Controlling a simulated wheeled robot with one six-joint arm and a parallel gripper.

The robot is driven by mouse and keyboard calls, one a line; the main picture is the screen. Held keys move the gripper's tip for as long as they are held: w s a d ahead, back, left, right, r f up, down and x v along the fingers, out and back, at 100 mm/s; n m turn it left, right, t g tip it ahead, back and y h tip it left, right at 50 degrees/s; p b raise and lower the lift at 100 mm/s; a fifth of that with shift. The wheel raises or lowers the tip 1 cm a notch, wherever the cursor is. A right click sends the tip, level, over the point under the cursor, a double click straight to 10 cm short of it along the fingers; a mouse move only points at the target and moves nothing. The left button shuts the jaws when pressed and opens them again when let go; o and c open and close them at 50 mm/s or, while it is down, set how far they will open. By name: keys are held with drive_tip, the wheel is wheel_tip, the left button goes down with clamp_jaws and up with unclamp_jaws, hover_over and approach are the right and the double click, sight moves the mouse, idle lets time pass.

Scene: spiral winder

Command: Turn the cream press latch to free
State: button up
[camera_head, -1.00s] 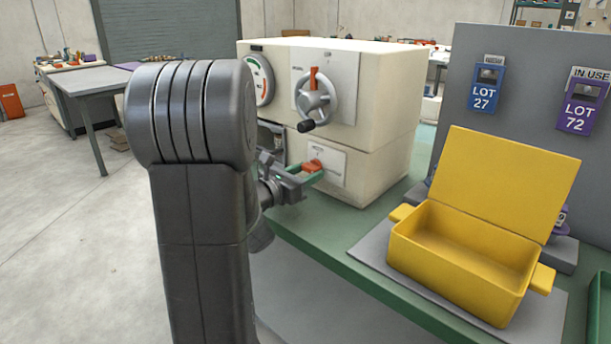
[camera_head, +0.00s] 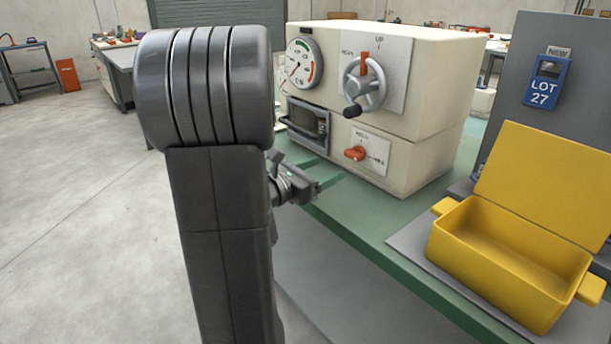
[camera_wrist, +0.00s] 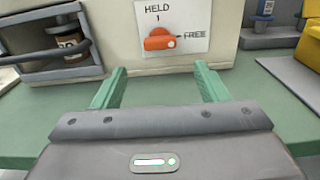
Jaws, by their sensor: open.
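The cream press (camera_head: 430,115) stands on the green bench. Its latch is an orange knob (camera_head: 356,153) on a white plate low on the front, also seen in the wrist view (camera_wrist: 157,39). The plate reads HELD above the knob and FREE to its right. The knob lies about level, its white dot at the right end, on the FREE side. My gripper (camera_wrist: 159,80) is open and empty, its green fingers apart, in front of and below the knob without touching it. In the head view my gripper (camera_head: 326,180) is left of and below the latch.
A handwheel (camera_head: 364,84) and a gauge (camera_head: 304,62) sit above on the press, with a barred window opening (camera_head: 308,125) left of the latch. An open yellow box (camera_head: 470,262) stands on a grey mat to the right. Bench space before the press is clear.

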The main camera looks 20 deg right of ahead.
sight(350, 158)
drive_tip(key=shift+v, duration=2.55)
drive_tip(key=shift+w+d, duration=0.1)
drive_tip(key=x, duration=1.3)
drive_tip(key=shift+d+b, duration=0.35)
